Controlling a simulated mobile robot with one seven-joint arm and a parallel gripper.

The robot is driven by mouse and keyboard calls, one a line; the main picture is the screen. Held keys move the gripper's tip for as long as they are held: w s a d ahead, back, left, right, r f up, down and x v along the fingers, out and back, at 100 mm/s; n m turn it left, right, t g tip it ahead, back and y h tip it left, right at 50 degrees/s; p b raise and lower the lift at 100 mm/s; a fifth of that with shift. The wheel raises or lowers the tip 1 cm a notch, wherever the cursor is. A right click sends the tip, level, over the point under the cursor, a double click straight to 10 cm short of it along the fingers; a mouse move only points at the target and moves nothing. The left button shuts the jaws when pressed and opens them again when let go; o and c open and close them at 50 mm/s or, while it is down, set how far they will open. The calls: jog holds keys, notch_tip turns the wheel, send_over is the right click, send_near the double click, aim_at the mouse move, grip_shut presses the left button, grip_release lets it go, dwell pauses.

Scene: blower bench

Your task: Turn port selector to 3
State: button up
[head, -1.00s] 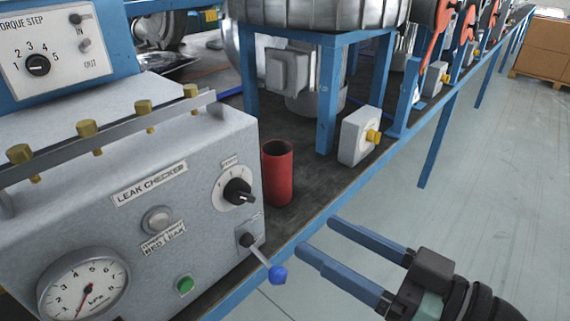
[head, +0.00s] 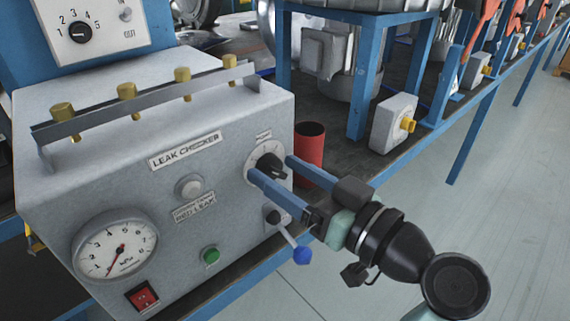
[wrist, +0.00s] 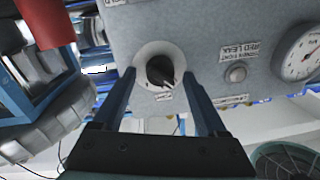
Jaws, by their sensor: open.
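The port selector (head: 271,166) is a black knob on a pale round dial, at the right of the leak checker's (head: 222,143) grey front panel. In the wrist view the knob (wrist: 160,70) lies ahead, between the lines of my two fingers. The dial's numbers are too small to read. My gripper (head: 270,170) is open, with its blue fingers reaching toward the panel on either side of the knob. It also shows in the wrist view (wrist: 160,85). I cannot tell whether a finger touches the knob.
A lever with a blue ball (head: 302,255) sticks out just below my fingers. A red cylinder (head: 310,150) stands right of the checker, close to my far finger. A pressure gauge (head: 115,249) and a green button (head: 210,255) are further left.

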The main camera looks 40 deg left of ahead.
jog(key=shift+c, duration=0.2)
grip_shut()
